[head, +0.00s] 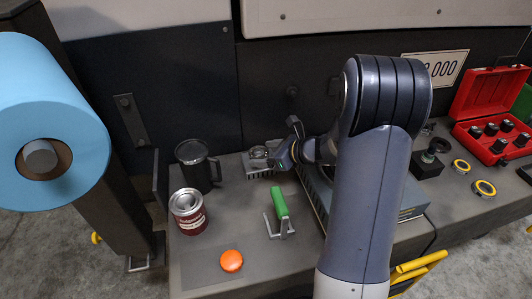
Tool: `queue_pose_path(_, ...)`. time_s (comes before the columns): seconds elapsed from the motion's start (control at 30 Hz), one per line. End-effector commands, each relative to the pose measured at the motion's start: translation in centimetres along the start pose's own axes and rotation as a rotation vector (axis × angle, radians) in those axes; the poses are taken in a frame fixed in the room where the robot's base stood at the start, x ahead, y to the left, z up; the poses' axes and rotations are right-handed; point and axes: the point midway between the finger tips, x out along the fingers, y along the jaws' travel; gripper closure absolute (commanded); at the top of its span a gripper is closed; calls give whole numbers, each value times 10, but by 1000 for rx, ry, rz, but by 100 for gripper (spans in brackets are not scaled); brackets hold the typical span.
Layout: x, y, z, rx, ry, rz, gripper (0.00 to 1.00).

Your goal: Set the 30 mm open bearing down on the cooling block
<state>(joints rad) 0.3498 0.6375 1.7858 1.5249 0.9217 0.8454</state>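The cooling block (262,172) is a grey finned block on the bench, left of my gripper. A small silvery ring (258,152), which looks like the open bearing, shows at the top of the block. It is too small to tell whether it rests flat there or is held just above. My gripper (276,158) comes in from the right, at the block's right side and close to the ring. Its fingertips are small and partly merged with the block, so I cannot tell their opening or whether they touch the ring.
A black mug (196,165), a red-labelled can (188,211), an orange disc (231,261) and a green-handled tool (279,203) stand left and in front. Yellow-ringed parts (460,166) and a red case (492,110) lie right. Bare bench shows around the green tool.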

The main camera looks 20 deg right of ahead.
Motion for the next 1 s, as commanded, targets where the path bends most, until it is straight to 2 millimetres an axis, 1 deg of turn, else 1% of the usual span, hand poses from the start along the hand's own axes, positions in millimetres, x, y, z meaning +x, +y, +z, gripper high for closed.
queue_pose_path(0.23,0,0,0,0,0,0,23)
queue_pose_path(0.37,-3,0,6,0,0,0,23)
queue_pose_path(0.47,-20,-1,5,0,0,-4,23)
queue_pose_path(0.7,-74,-1,5,1,0,-5,23)
queue_pose_path(0.8,-93,-1,5,1,0,-5,23)
queue_pose_path(0.9,-107,-1,4,0,0,-3,23)
queue_pose_path(1.0,-116,0,4,1,0,-3,23)
